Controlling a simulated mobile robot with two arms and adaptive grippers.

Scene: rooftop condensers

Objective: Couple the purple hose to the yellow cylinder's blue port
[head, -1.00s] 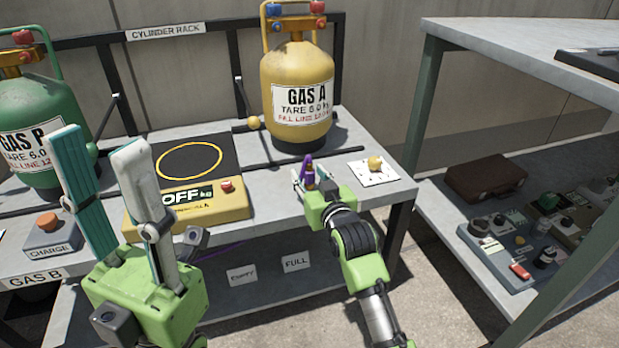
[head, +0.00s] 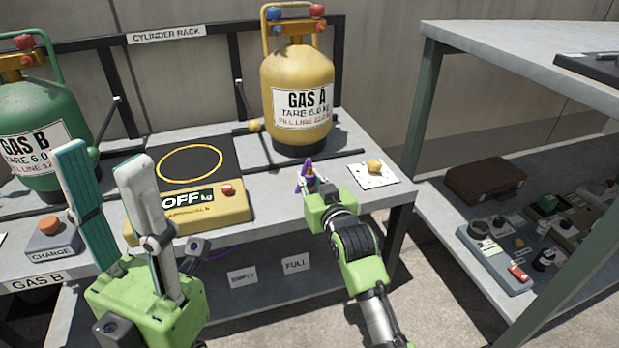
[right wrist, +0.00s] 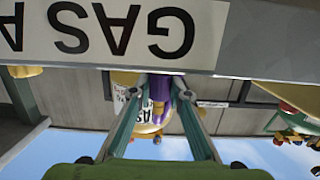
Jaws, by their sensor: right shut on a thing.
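The yellow cylinder (head: 297,80), labelled GAS A, stands upright at the back of the bench. Its blue port (head: 274,13) is at the top left and a red port (head: 316,9) at the top right. My right gripper (head: 309,186) is at the bench's front edge, below and in front of the cylinder, shut on the end of the purple hose (head: 306,170). The right wrist view shows purple (right wrist: 182,86) between the fingertips, apart from the cylinder. My left gripper (head: 100,160) is open and empty in the left foreground, fingers pointing up.
The yellow scale (head: 190,212) reads OFF. A green cylinder (head: 45,120) stands at the left beside the CHARGE box (head: 52,238). A white card (head: 372,180) with a yellow knob lies right of the hose. A second table (head: 530,50) stands at the right.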

